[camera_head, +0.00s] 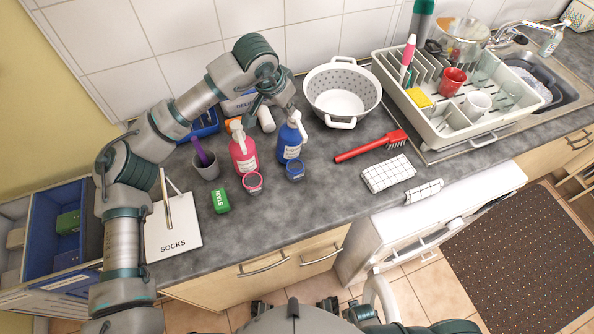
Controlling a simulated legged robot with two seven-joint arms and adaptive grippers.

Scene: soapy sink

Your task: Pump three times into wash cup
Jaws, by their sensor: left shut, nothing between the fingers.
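A blue pump bottle (289,147) with a pale pump head stands on the grey counter. A pink pump bottle (243,155) with a white head stands left of it. A small blue cup (294,171) is in front of the blue bottle, and a small pink cup (252,183) is in front of the pink one. Their labels are too small to read, so I cannot tell which is the wash cup. My left gripper (276,110) is shut and empty, just above and beside the blue bottle's pump head. Contact is unclear. My right gripper is not in view.
A white colander (342,92), red brush (371,147) and dish rack (455,130) are at right. The counter's front middle is clear.

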